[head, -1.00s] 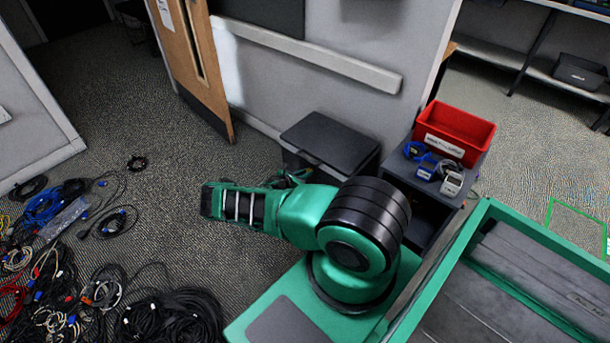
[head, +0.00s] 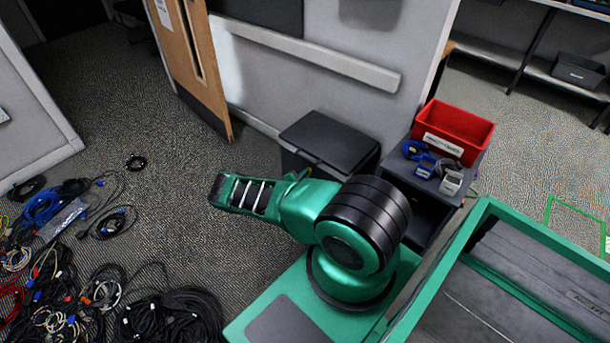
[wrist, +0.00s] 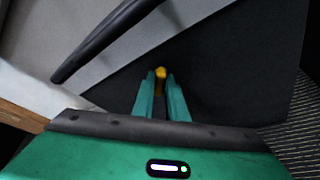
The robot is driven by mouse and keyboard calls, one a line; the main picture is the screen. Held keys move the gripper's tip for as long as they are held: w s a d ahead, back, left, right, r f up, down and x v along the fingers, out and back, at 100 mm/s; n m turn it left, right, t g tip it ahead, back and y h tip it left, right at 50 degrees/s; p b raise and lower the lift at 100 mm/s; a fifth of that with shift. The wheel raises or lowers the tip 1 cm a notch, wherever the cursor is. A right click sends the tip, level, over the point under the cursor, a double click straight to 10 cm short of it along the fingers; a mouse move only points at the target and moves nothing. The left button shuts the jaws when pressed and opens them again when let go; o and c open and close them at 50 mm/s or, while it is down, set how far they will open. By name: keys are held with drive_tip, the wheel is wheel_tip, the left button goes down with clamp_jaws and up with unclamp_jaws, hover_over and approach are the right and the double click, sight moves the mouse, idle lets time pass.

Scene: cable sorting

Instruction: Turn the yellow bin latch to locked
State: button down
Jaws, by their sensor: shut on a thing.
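The yellow latch (wrist: 160,74) shows in the wrist view as a small yellow piece against a dark bin face. My gripper (wrist: 161,82) has its two green fingers close on either side of the latch, shut on it. The fingers hide part of the latch, so I cannot tell which way it points. In the head view the dark bin (head: 328,142) stands against the grey wall, its lid closed.
A dark side cabinet (head: 424,192) with a red tray (head: 453,131) and small testers stands right of the bin. Tangled cables (head: 90,270) cover the floor at the left. A wooden door (head: 193,65) stands behind.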

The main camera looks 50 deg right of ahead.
drive_tip(key=shift+s+d+f+m+t, duration=0.1)
drive_tip(key=shift+m+t, duration=0.25)
drive_tip(key=shift+m, duration=0.4)
drive_tip(key=shift+s+f+m+t, duration=0.1)
drive_tip(key=shift+m+t, duration=0.25)
drive_tip(key=shift+m, duration=0.4)
drive_tip(key=shift+m+t+h, duration=0.4)
drive_tip(key=shift+m, duration=0.1)
drive_tip(key=c, duration=1.8)
unclamp_jaws()
drive_tip(key=shift+o, duration=0.2)
drive_tip(key=v, duration=1)
drive_tip(key=shift+a, duration=0.45)
